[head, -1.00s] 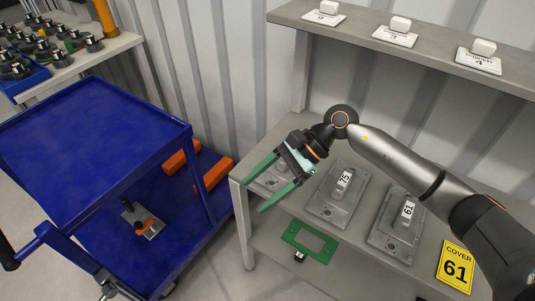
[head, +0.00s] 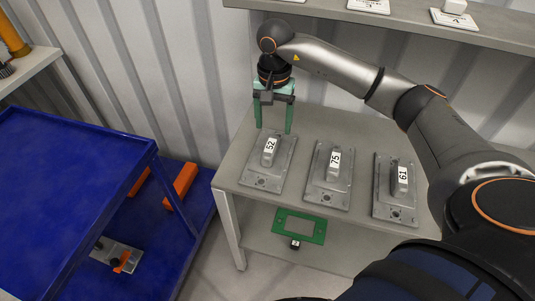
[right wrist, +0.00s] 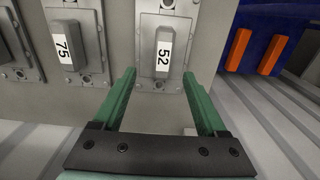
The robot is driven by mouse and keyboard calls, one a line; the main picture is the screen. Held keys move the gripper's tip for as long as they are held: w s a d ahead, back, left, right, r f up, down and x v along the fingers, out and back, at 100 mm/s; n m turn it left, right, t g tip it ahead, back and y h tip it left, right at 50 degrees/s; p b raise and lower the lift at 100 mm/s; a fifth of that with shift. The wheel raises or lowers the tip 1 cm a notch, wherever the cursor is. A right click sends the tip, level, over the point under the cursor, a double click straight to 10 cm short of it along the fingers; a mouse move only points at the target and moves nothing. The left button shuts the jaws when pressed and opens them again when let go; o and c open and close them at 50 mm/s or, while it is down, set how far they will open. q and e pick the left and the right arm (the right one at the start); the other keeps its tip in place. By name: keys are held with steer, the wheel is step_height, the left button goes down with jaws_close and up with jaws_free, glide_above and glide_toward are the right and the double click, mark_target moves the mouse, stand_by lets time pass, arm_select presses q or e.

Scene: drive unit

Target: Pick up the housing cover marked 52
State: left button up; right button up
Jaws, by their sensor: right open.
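The housing cover marked 52 (head: 262,176) is a grey metal plate with a raised block and a white label. It lies on the left end of the grey table (head: 235,150). It also shows in the right wrist view (right wrist: 178,20). My right gripper (head: 273,128) is open and empty, its green fingers pointing down just behind and above cover 52, apart from it. In the right wrist view the fingers (right wrist: 157,90) spread to either side of the cover's near end. My left gripper is not in view.
Housing covers marked 75 (head: 322,190) and 61 (head: 394,205) lie to the right on the same table. A green frame (head: 300,226) is on the lower shelf. A blue cart (head: 75,180) stands at left. An upper shelf (head: 400,22) runs behind.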

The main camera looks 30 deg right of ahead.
mark_target(270, 145)
steer(key=f, duration=0.8)
steer(key=shift+a+f+p, duration=0.35)
steer(key=shift+f, duration=0.05)
steer(key=shift+c, duration=0.3)
jaws_close()
steer(key=shift+w+r, duration=0.1)
stand_by(0.6)
